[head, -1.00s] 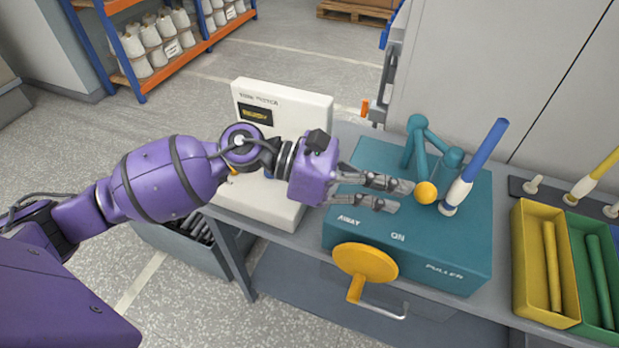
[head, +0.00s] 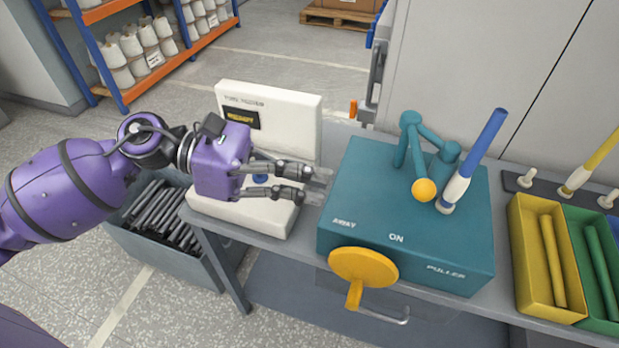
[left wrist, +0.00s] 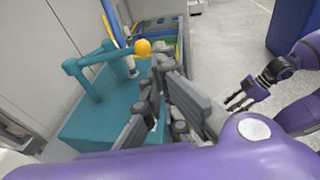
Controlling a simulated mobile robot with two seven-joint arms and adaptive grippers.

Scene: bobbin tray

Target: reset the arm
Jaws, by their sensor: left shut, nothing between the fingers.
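The teal puller (head: 390,200) stands on the bench, labelled "AWAY", "ON" and "PULLER". On top is a bent teal arm (head: 413,150) with a yellow ball (head: 424,190) at its low front end. A blue and white bobbin (head: 484,145) leans beside the ball. My left gripper (head: 325,183) is shut and empty, left of the puller and apart from the ball. In the left wrist view, the teal arm (left wrist: 88,63) and ball (left wrist: 143,47) show beyond its fingers. My right gripper (left wrist: 238,95) shows there, away from the puller; its jaw state is unclear.
A white tester (head: 285,120) stands behind my left gripper. A yellow crank (head: 362,268) sticks out of the puller's front. Yellow (head: 520,235) and green (head: 572,225) trays stand to the right. A bin of dark rods (head: 125,235) is on the floor at left.

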